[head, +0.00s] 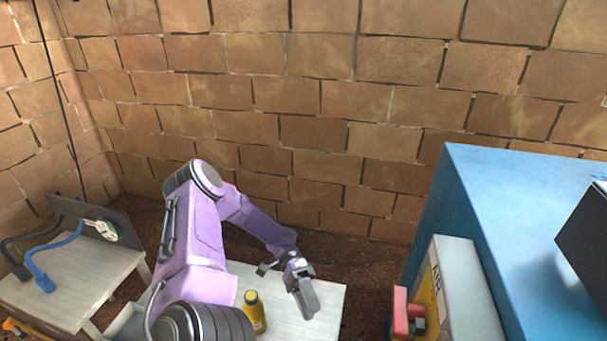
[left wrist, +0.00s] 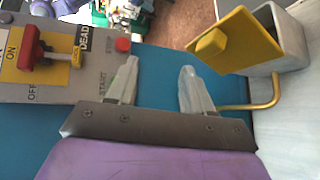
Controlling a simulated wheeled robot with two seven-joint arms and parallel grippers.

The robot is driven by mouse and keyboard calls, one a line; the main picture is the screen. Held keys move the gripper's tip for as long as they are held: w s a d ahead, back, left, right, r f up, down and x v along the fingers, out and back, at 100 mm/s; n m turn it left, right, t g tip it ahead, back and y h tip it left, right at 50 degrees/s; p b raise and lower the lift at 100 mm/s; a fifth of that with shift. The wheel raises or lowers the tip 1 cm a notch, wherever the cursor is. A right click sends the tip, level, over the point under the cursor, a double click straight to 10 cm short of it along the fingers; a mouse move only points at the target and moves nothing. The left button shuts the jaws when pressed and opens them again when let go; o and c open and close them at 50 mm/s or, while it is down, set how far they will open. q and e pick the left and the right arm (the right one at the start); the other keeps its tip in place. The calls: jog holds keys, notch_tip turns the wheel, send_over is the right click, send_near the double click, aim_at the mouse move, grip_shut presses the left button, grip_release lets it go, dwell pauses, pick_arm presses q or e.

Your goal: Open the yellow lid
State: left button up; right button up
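The yellow lid (left wrist: 236,42), a flat plate with a raised block on it, shows at the upper right of the left wrist view. It sits tilted against a grey box (left wrist: 290,45), whose hollow side shows beside it. I cannot tell how far the lid stands open. I cannot make out the lid in the head view. My left gripper (left wrist: 158,75) is open and empty, its two fingers apart, left of and below the lid in that picture. In the head view the left gripper (head: 303,292) hangs over the pale table. My right gripper is not in view.
A grey switch panel (left wrist: 60,88) with a red handle (left wrist: 38,55) is left of the fingers. A brass-coloured rod (left wrist: 262,104) runs below the grey box. In the head view a yellow bottle (head: 254,315) is beside my arm, and a blue cabinet (head: 500,215) stands right.

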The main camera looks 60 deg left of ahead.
pick_arm(q)
jog(key=shift+w+a+r+b, duration=0.1)
jog(key=shift+w+a+b, duration=0.2)
jog(key=shift+a, duration=0.55)
jog(key=shift+w+a+r+b, duration=0.1)
jog(key=shift+w+a, duration=0.35)
jog(key=shift+a, duration=0.35)
jog(key=shift+w+a+r+b, duration=0.15)
jog(key=shift+w+a, duration=0.2)
jog(key=shift+a, duration=0.5)
jog(key=shift+f, duration=0.15)
